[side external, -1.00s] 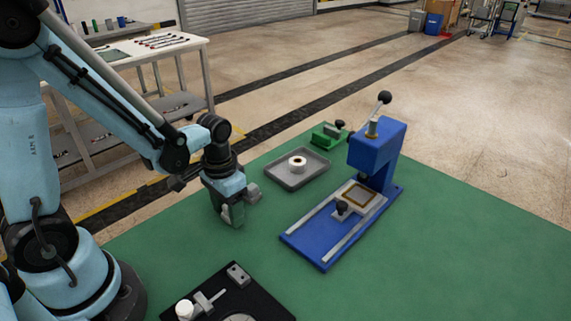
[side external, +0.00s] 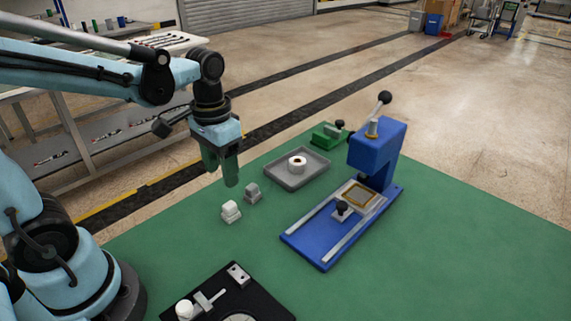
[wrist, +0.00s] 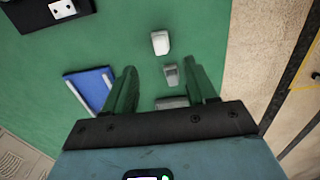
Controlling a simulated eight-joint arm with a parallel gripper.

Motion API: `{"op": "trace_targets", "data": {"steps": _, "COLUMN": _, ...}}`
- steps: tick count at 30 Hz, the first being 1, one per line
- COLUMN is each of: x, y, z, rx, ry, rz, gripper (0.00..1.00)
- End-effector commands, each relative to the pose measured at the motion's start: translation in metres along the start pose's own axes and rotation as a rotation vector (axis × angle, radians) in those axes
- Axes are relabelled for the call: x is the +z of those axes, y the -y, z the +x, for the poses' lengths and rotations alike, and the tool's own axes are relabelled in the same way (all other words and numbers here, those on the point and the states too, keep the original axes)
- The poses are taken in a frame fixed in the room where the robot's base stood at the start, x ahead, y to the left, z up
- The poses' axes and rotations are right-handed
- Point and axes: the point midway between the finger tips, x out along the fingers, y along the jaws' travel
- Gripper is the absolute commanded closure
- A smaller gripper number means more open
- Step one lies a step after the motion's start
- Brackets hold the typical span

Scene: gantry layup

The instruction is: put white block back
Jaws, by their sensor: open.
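The white block (side external: 231,208) sits on the green mat (side external: 420,270), left of a grey block (side external: 252,192) and apart from it. Its lower part looks greyer. In the wrist view the white block (wrist: 160,42) lies beyond the fingertips and the grey block (wrist: 171,75) shows between the fingers. My gripper (side external: 221,175) is raised above the mat, behind the two blocks in the side view, pointing down. Its green fingers are apart and empty, as the wrist view of the gripper (wrist: 162,72) also shows.
A grey tray (side external: 284,180) holding a white roll (side external: 297,163) is to the right. A blue press (side external: 322,250) stands further right, with a green fixture (side external: 327,136) behind. A black plate (side external: 255,305) lies in front. The mat between the blocks and the press is clear.

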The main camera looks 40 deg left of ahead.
Motion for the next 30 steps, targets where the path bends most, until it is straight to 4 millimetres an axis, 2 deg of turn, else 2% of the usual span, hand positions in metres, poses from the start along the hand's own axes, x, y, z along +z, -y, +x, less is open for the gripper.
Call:
{"op": "trace_targets", "data": {"steps": 8, "x": 0.002, "y": -0.002, "z": -0.011, "rx": -0.003, "ry": -0.048, "rz": 0.0, "gripper": 0.44}}
{"op": "trace_targets", "data": {"steps": 21, "x": 0.005, "y": -0.016, "z": -0.021, "rx": -0.004, "ry": -0.539, "rz": 0.001, "gripper": 0.44}}
{"op": "trace_targets", "data": {"steps": 30, "x": 0.004, "y": -0.018, "z": -0.023, "rx": 0.0, "ry": -0.625, "rz": 0.0, "gripper": 0.44}}
